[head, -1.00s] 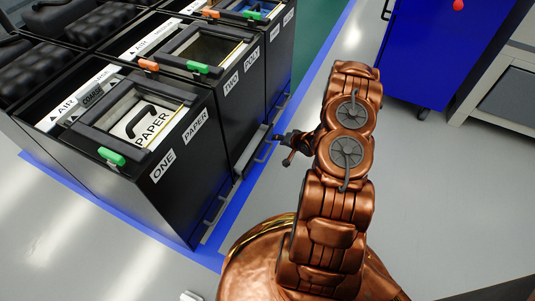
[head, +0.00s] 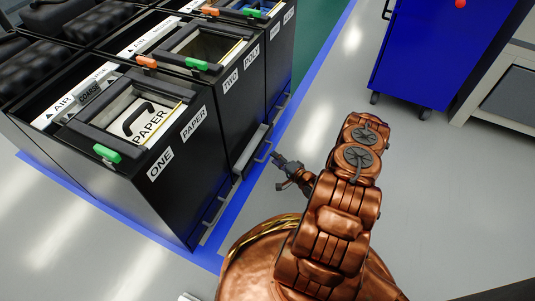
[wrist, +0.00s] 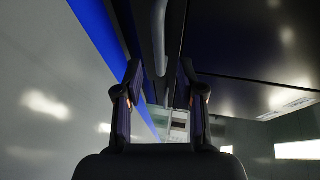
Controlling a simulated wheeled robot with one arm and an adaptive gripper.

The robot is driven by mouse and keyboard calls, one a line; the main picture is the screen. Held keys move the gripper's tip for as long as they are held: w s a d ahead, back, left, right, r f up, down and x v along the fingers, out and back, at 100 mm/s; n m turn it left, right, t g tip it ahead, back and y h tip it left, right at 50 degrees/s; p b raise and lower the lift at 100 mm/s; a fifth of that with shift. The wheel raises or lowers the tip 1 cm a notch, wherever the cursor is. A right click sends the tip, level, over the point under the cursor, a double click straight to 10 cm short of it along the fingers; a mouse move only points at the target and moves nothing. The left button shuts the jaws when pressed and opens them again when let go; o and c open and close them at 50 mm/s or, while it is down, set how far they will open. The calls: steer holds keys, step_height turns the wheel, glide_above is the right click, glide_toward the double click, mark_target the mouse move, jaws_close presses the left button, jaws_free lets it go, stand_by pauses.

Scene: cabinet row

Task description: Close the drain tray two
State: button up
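Drain tray two (head: 247,157) is a dark grey tray at the foot of the cabinet marked TWO. It sticks out from the cabinet front, with a bar handle (head: 263,151) on its outer side. My gripper (head: 279,161) is just to the right of this handle in the head view, low near the floor, and looks apart from it. In the wrist view my gripper's two fingers (wrist: 160,98) are spread apart with nothing between them. A grey bar, apparently the handle (wrist: 160,40), lies ahead of them near the top middle.
Cabinet ONE (head: 165,190) stands nearer, with its own low handle (head: 213,211). A blue tape line (head: 212,245) runs along the cabinet fronts. A blue wheeled cabinet (head: 425,55) stands at the back right.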

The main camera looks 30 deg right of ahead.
mark_target(267, 152)
steer(key=shift+b+x, duration=1)
steer(key=shift+x, duration=1.95)
jaws_close()
